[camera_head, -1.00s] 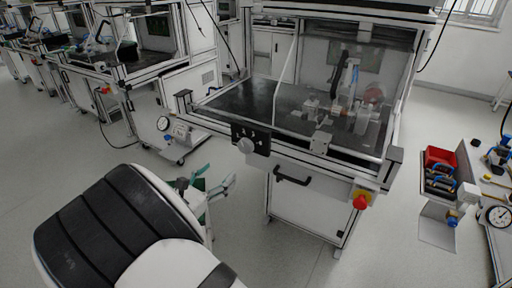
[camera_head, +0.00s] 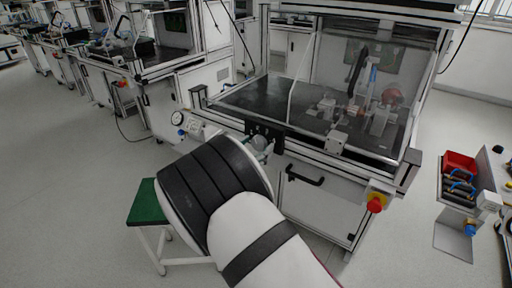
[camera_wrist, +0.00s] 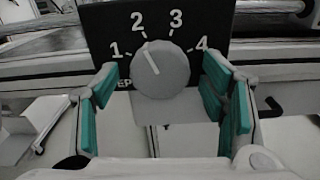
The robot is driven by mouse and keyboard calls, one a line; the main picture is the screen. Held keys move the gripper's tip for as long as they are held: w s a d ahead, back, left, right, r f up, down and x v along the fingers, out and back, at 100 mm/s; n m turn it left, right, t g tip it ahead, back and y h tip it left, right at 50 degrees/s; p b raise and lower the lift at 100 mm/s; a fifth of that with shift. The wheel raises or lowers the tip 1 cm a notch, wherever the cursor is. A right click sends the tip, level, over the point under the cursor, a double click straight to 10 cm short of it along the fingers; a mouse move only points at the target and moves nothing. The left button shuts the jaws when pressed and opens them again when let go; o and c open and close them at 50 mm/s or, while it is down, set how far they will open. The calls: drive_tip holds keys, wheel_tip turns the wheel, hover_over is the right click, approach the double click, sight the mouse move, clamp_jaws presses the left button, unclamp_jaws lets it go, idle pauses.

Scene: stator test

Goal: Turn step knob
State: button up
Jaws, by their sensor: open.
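The step knob (camera_wrist: 160,70) is a round grey dial with a white line on a black panel (camera_wrist: 115,30) marked 1, 2, 3 and 4. In the wrist view its line tilts up and left, toward the 2. My gripper (camera_wrist: 160,98) is open, with teal pads on either side of the knob and a gap on both sides. In the head view the black panel (camera_head: 265,132) is on the workbench front, and the knob (camera_head: 260,143) is partly hidden by my arm and gripper.
The workbench (camera_head: 250,102) has a clear-walled enclosure, a black drawer handle (camera_head: 304,176) and a red emergency button (camera_head: 375,204). A green-topped stool (camera_head: 146,204) stands left of my arm. A red bin (camera_head: 459,163) sits at the right.

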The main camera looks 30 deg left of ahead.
drive_tip(key=c, duration=1.1)
drive_tip(key=shift+c, duration=0.2)
drive_tip(key=shift+w+m+b, duration=0.1)
drive_tip(key=shift+m+b, duration=0.25)
drive_tip(key=shift+m, duration=0.05)
drive_tip(key=m+b, duration=0.3)
drive_tip(key=shift+f+m, duration=0.1)
drive_tip(key=shift+m, duration=0.2)
drive_tip(key=shift+m+b, duration=1.8)
drive_tip(key=shift+m, duration=0.4)
